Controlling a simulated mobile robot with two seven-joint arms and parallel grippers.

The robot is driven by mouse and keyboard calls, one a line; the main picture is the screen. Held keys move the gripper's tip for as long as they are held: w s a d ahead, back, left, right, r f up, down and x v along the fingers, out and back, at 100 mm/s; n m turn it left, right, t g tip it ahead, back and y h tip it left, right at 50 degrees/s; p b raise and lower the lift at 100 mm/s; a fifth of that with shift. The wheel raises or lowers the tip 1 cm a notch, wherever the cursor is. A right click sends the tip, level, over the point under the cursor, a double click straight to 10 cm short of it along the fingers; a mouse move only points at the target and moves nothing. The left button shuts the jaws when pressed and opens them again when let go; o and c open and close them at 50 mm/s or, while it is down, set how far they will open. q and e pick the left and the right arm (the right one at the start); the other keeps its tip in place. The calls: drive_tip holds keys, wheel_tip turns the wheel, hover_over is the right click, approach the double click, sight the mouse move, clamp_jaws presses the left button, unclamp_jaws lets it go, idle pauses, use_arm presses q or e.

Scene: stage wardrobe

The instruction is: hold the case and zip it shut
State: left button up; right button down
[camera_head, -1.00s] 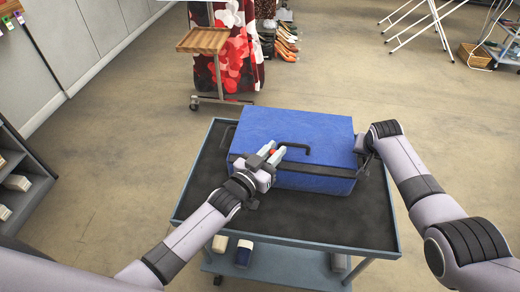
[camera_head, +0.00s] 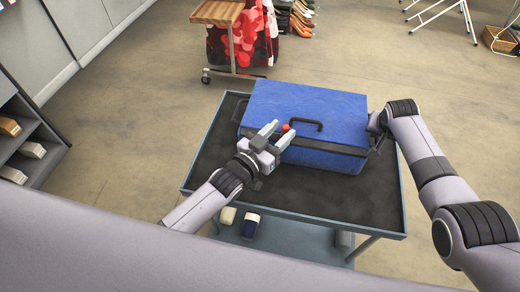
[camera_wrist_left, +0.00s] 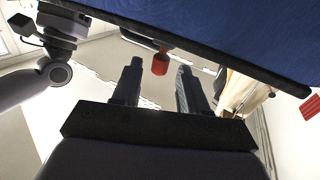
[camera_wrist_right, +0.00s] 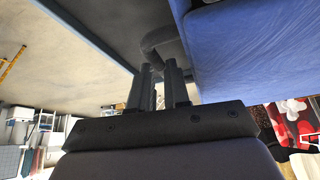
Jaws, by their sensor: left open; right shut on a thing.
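The blue case (camera_head: 310,103) lies on a dark-topped cart, with a dark band along its front and a black handle (camera_head: 305,122) there. A red pull (camera_head: 286,127) shows near the front left of the case. My left gripper (camera_head: 282,131) is open, its fingertips around or just short of the pull. In the left wrist view the red pull (camera_wrist_left: 160,63) hangs beyond the two parted fingers, below the dark edge. My right gripper (camera_wrist_right: 160,72) is shut on a dark side handle (camera_wrist_right: 154,40) at the case's right end. Its fingertips are hard to see in the head view.
The cart top (camera_head: 350,198) is bare in front of the case, with a raised grey rim. Small items stand on its lower shelf (camera_head: 290,245). A shelf unit (camera_head: 35,140) stands at left, a wooden-topped rack (camera_head: 218,12) behind, and a white folding frame (camera_head: 440,15) at back right.

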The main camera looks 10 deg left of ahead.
use_arm(q)
drive_tip(key=v, duration=0.9)
drive_tip(key=shift+o, duration=0.2)
drive_tip(key=shift+s, duration=0.1)
drive_tip(key=shift+w+a+m+g+h, duration=0.55)
drive_tip(key=shift+a+m+g+h, duration=1.05)
drive_tip(key=shift+a+m+h, duration=0.55)
drive_tip(key=shift+n, duration=0.25)
drive_tip(key=x, duration=1.2)
drive_tip(key=shift+s+d+f, duration=0.1)
drive_tip(key=shift+f, duration=0.05)
